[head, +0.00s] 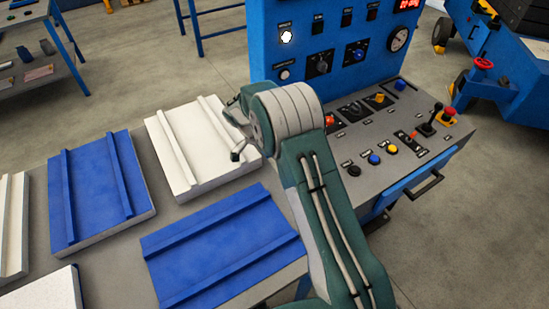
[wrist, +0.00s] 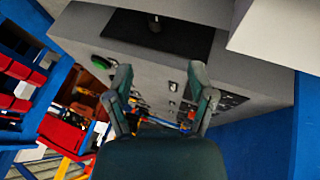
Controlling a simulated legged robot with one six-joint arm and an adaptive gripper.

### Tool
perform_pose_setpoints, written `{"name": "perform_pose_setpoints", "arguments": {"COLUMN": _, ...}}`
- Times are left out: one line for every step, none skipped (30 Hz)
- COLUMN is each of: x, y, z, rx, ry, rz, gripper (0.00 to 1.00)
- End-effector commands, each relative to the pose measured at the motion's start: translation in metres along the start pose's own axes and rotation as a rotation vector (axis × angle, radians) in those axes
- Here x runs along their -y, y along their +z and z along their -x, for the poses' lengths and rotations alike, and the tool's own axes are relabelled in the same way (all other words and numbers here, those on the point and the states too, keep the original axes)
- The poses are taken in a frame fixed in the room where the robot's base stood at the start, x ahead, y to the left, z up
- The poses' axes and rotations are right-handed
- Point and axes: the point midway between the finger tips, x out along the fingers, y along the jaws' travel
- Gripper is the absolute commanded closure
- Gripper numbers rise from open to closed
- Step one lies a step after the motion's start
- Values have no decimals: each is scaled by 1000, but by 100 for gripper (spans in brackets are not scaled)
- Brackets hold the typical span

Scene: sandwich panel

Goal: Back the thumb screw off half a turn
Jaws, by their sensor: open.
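I cannot pick out the thumb screw for certain in either view. The blue control console (head: 330,75) has several knobs, buttons and levers on its upright face and sloping grey deck. My gripper (wrist: 160,78) is open, its two fingers apart with nothing between them. In the wrist view a grey surface lies beyond the fingers, with a green button (wrist: 103,62) and a black plate (wrist: 160,33) carrying a small dark knob.
A grey table holds blue panels (head: 225,245) and a white panel (head: 183,150), each with raised ribs. A black handle (head: 425,187) sticks out at the console's front. Red bins (wrist: 15,85) show at left in the wrist view. Open floor lies behind the table.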

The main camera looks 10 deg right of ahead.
Motion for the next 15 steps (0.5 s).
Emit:
{"name": "perform_pose_setpoints", "arguments": {"x": 0, "y": 0, "z": 0, "rx": -1, "ry": -3, "rz": -1, "gripper": 29}}
{"name": "perform_pose_setpoints", "arguments": {"x": -1, "y": -1, "z": -1, "rx": -2, "ry": -8, "rz": -4, "gripper": 29}}
{"name": "perform_pose_setpoints", "arguments": {"x": -3, "y": -1, "z": -2, "rx": -5, "ry": -19, "rz": -9, "gripper": 29}}
{"name": "perform_pose_setpoints", "arguments": {"x": -5, "y": -2, "z": -2, "rx": -8, "ry": -35, "rz": -17, "gripper": 29}}
{"name": "perform_pose_setpoints", "arguments": {"x": -7, "y": -4, "z": -4, "rx": -13, "ry": -52, "rz": -25, "gripper": 29}}
{"name": "perform_pose_setpoints", "arguments": {"x": -11, "y": -5, "z": -6, "rx": -17, "ry": -82, "rz": -38, "gripper": 29}}
{"name": "perform_pose_setpoints", "arguments": {"x": -14, "y": -6, "z": -7, "rx": -20, "ry": -106, "rz": -48, "gripper": 29}}
{"name": "perform_pose_setpoints", "arguments": {"x": -18, "y": -7, "z": -9, "rx": -23, "ry": -133, "rz": -59, "gripper": 29}}
{"name": "perform_pose_setpoints", "arguments": {"x": -22, "y": -7, "z": -11, "rx": -24, "ry": -168, "rz": -72, "gripper": 29}}
{"name": "perform_pose_setpoints", "arguments": {"x": -25, "y": -6, "z": -12, "rx": -23, "ry": -194, "rz": -80, "gripper": 29}}
{"name": "perform_pose_setpoints", "arguments": {"x": -28, "y": -6, "z": -13, "rx": -21, "ry": -219, "rz": -88, "gripper": 29}}
{"name": "perform_pose_setpoints", "arguments": {"x": -32, "y": -5, "z": -15, "rx": -18, "ry": -249, "rz": -97, "gripper": 29}}
{"name": "perform_pose_setpoints", "arguments": {"x": -35, "y": -4, "z": -16, "rx": -14, "ry": -269, "rz": -105, "gripper": 29}}
{"name": "perform_pose_setpoints", "arguments": {"x": -38, "y": -3, "z": -17, "rx": -11, "ry": -287, "rz": -108, "gripper": 29}}
{"name": "perform_pose_setpoints", "arguments": {"x": -41, "y": -2, "z": -18, "rx": -5, "ry": -307, "rz": -115, "gripper": 29}}
